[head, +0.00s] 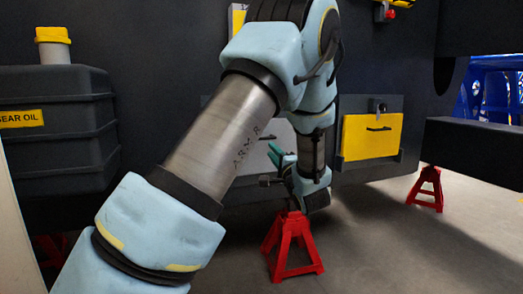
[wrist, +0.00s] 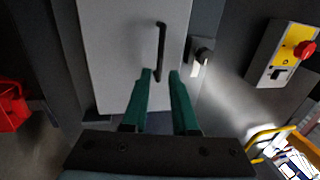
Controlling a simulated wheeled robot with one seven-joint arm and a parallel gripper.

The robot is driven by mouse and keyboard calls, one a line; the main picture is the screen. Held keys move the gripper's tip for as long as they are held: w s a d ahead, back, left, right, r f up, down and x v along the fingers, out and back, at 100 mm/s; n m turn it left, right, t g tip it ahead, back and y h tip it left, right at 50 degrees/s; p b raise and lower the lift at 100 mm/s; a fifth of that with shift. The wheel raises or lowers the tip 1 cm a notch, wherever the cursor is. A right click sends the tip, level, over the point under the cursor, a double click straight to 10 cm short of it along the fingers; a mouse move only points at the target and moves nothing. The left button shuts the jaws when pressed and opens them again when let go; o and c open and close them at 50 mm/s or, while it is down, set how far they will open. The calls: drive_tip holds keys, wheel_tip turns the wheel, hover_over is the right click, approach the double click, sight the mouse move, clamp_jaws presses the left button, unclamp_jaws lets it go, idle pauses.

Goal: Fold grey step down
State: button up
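The grey step (wrist: 120,45) is a flat light-grey panel set upright in the dark chassis side, with a thin black bar handle (wrist: 161,45). In the head view the grey step (head: 281,133) is mostly hidden behind my arm. My gripper (wrist: 160,73) has green fingers, open and spread apart, with the lower end of the handle between or just beyond their tips. I cannot tell whether they touch it. In the head view my gripper (head: 275,153) is in front of the grey step. A dark latch (wrist: 201,52) sits beside the panel's right edge in the wrist view.
A yellow step (head: 372,137) with a black handle is right of my gripper. Red stands (head: 292,245) and (head: 427,188) are on the floor. A gear oil tank (head: 60,120) is at left. A control box with a red button (wrist: 304,49) shows in the wrist view.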

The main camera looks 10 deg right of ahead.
drive_tip(key=b+x, duration=0.2)
drive_tip(key=x, duration=0.8)
drive_tip(key=shift+w+a+r+b, duration=0.1)
drive_tip(key=shift+w+r+b, duration=0.1)
drive_tip(key=shift+b, duration=0.2)
clamp_jaws()
drive_tip(key=shift+f, duration=0.1)
idle(0.8)
